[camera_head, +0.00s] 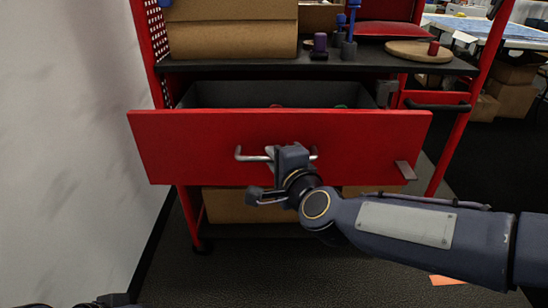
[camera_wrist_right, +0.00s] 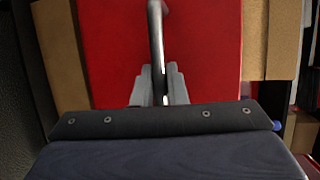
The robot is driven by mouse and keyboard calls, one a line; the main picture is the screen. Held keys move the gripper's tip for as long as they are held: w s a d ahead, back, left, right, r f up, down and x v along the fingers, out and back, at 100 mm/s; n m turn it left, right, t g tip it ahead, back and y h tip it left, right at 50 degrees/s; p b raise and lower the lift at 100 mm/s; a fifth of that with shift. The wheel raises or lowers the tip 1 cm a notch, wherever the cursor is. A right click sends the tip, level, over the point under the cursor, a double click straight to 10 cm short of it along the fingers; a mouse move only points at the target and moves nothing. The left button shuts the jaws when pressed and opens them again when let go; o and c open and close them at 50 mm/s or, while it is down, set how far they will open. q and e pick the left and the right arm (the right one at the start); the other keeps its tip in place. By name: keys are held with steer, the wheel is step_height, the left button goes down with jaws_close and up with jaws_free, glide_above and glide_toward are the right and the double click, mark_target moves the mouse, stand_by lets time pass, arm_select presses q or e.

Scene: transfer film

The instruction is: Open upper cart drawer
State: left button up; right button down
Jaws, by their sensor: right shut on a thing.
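The upper cart drawer (camera_head: 210,138) has a red front and stands pulled out from the red cart, with its dark inside showing behind the front. Small red and green items inside are mostly hidden by the front. The silver handle (camera_head: 243,155) runs across the middle of the drawer front. My right gripper (camera_head: 270,154) is shut on this handle. In the right wrist view the fingers (camera_wrist_right: 160,88) close around the handle bar (camera_wrist_right: 156,35), against the red front (camera_wrist_right: 205,50). My left gripper is not clearly in view; only a dark part of mine shows at the bottom left.
A cardboard box (camera_head: 232,38), a purple item (camera_head: 319,46) and a round wooden board (camera_head: 419,51) are on the cart's dark top shelf. Boxes (camera_head: 240,207) sit below the drawer. A white wall (camera_head: 60,150) stands close on the left. An orange piece (camera_head: 446,281) lies on the floor.

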steer(key=c, duration=1.5)
jaws_free()
steer(key=shift+o, duration=0.2)
steer(key=p+v, duration=0.2)
steer(key=v, duration=0.5)
steer(key=shift+s+d, duration=0.15)
steer(key=shift+s, duration=0.2)
